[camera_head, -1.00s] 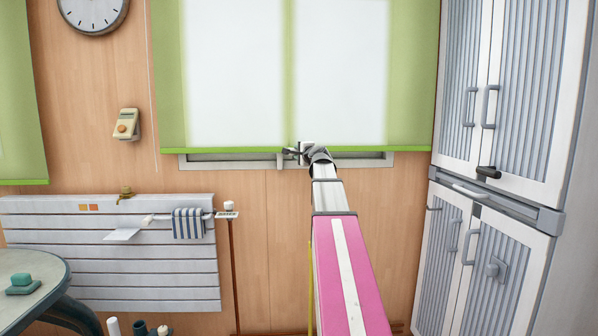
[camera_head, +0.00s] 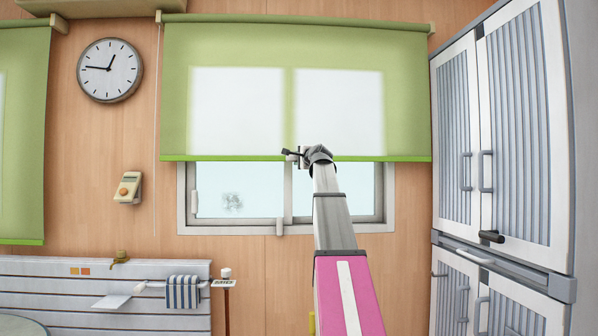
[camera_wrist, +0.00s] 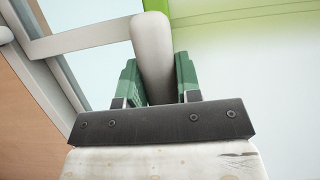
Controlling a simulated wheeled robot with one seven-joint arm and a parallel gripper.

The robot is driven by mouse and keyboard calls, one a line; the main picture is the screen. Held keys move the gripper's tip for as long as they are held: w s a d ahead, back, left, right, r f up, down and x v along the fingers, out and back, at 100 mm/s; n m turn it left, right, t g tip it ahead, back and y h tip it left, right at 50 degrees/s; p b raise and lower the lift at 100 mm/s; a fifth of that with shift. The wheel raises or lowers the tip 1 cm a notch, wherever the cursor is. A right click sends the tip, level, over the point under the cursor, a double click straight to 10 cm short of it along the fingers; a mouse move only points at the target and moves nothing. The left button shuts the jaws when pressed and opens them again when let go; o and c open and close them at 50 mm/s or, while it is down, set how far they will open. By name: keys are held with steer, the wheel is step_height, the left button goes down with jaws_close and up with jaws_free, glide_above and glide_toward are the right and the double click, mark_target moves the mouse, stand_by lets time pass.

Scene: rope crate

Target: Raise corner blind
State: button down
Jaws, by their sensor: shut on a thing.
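The green roller blind (camera_head: 292,95) hangs over the upper part of the window, beside the tall cupboard. Its bright green bottom edge is about level with my gripper (camera_head: 298,156). In the wrist view, the green jaws of my gripper (camera_wrist: 158,82) are shut on a pale rounded pull (camera_wrist: 153,45) by the blind's hem. The blind's green edge (camera_wrist: 215,18) shows behind at the upper right there. Below the blind, the lower part of the window (camera_head: 240,190) is uncovered. My arm hides some of the frame's lower right part.
A second green blind (camera_head: 22,130) hangs at the far left. A wall clock (camera_head: 109,70) and a beige wall device (camera_head: 128,187) are left of the window. The tall cupboard (camera_head: 500,130) bounds the right side.

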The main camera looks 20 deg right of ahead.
steer(key=shift+w+r, duration=0.1)
steer(key=shift+r, duration=0.35)
steer(key=c, duration=0.8)
jaws_free()
steer(key=shift+r, duration=0.1)
steer(key=shift+s, duration=0.2)
steer(key=shift+s+f, duration=0.2)
steer(key=shift+s, duration=0.1)
steer(key=s+d, duration=0.1)
steer(key=s, duration=0.9)
